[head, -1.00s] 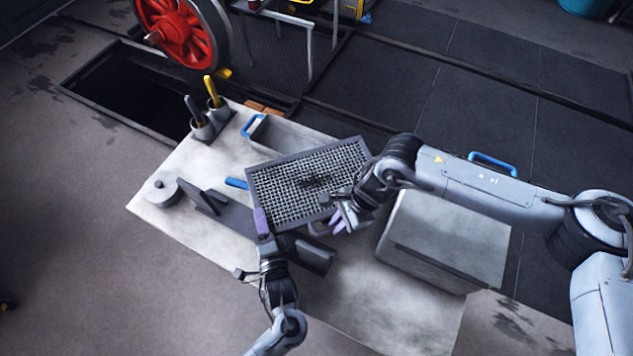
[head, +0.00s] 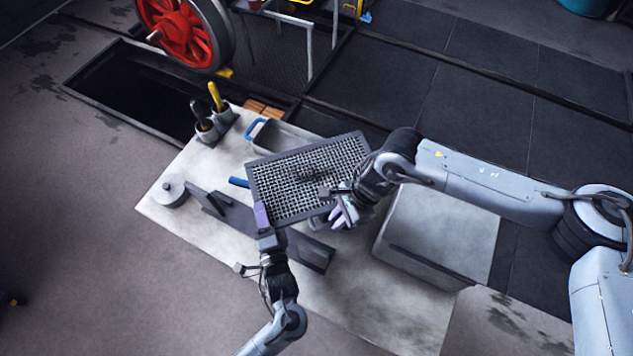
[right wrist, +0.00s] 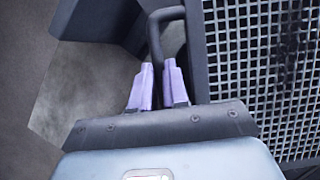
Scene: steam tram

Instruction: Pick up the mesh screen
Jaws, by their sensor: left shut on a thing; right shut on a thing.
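The mesh screen (head: 318,165) is a dark rectangular frame around a light wire grid with a dark smudge in its middle. It is over the middle of the worktable, tilted in the head view; its height above the table is hard to tell. My left gripper (head: 262,215) is shut at its near left corner. My right gripper (head: 338,214) is shut at its near right side. In the right wrist view, the purple fingers (right wrist: 158,84) close on a dark looped handle (right wrist: 154,36) beside the mesh (right wrist: 262,75).
On the worktable (head: 375,315) stand a grey box (head: 440,235) at right, a blue-handled tray (head: 285,137) behind the screen, tool cups (head: 213,122), a round weight (head: 173,190) and a dark angled part (head: 235,215). An open pit (head: 130,95) lies behind left.

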